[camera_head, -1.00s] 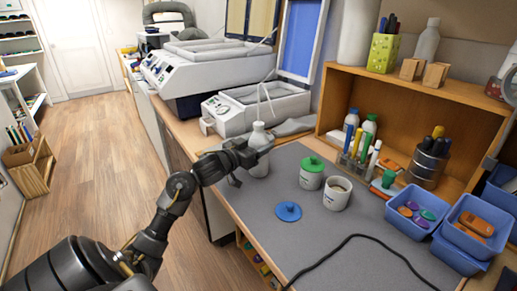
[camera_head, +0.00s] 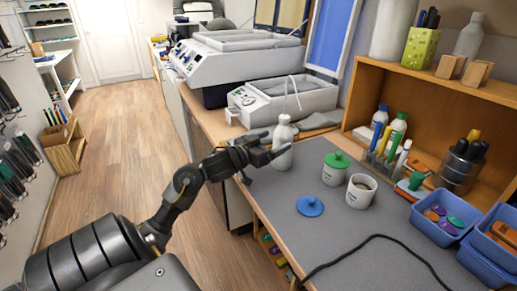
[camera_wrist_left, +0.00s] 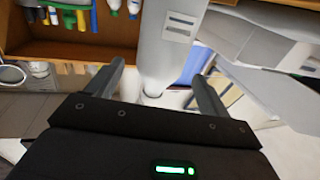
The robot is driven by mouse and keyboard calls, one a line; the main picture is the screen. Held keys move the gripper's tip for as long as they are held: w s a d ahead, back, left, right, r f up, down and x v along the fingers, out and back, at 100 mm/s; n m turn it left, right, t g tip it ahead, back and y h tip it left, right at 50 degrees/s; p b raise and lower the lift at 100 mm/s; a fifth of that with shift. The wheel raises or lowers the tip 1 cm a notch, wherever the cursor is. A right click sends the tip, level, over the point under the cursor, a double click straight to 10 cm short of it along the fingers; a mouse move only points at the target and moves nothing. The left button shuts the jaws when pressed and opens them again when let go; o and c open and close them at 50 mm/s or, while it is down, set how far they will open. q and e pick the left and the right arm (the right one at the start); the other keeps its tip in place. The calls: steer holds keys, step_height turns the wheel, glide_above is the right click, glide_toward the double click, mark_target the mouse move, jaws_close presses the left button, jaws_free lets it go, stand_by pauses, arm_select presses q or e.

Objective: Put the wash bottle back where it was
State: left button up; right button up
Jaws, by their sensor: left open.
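The white wash bottle (camera_head: 284,130) stands upright at the left edge of the grey mat (camera_head: 330,228), in front of the small white machine. My left gripper (camera_head: 268,152) is at the bottle's left side, its fingers reaching toward the body. In the left wrist view the bottle (camera_wrist_left: 168,45) appears between the two spread fingers (camera_wrist_left: 158,88), with a gap on each side. The gripper is open; whether a finger touches the bottle cannot be told. My right gripper is not in view.
A green-lidded jar (camera_head: 335,170), an open white cup (camera_head: 361,191) and a blue lid (camera_head: 310,206) lie right of the bottle. A black cable (camera_head: 375,238) crosses the front of the mat. A wooden shelf (camera_head: 440,92) and blue bins (camera_head: 440,225) stand at right.

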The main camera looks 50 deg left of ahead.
arm_select(q)
steer(key=s, duration=0.7)
steer(key=shift+s+a, duration=0.15)
steer(key=shift+a, duration=0.1)
